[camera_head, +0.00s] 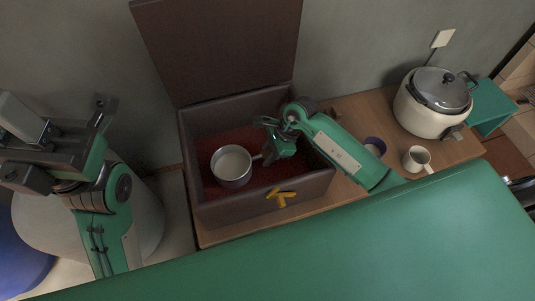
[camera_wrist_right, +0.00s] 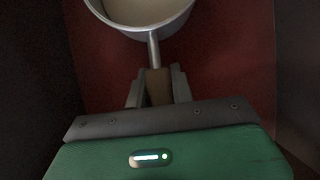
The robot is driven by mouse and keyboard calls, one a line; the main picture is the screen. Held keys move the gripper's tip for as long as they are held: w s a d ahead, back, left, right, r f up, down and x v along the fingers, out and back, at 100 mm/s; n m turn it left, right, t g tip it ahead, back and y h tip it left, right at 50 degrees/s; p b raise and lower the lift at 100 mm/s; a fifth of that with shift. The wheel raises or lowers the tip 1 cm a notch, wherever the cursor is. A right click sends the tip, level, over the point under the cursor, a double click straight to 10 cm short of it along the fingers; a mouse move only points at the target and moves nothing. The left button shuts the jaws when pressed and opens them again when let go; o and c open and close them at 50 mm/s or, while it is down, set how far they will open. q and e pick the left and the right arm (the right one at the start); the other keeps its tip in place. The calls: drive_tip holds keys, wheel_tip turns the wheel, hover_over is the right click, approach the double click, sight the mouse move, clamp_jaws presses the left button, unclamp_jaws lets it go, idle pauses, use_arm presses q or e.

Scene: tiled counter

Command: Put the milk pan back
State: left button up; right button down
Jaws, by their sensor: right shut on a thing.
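The milk pan (camera_head: 232,166) is a silver pan with a short handle, inside the open dark brown box (camera_head: 257,205) with a red lining. It looks upright, but I cannot tell whether it rests on the bottom. My right gripper (camera_head: 268,150) reaches into the box from the right and is shut on the pan's handle. In the right wrist view the pan (camera_wrist_right: 150,22) is at the top, and its brown handle (camera_wrist_right: 158,86) lies between the fingers of my right gripper (camera_wrist_right: 158,92). My left gripper (camera_head: 58,128) is raised at the left, away from the box; its fingers are unclear.
The box lid (camera_head: 220,45) stands open against the wall. A yellow latch (camera_head: 281,197) is on the box front. To the right on the wooden counter are a rice cooker (camera_head: 432,108), a white mug (camera_head: 416,158) and a purple cup (camera_head: 375,146). A white bin stands at the left.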

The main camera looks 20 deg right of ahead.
drive_tip(key=c, duration=1.2)
unclamp_jaws()
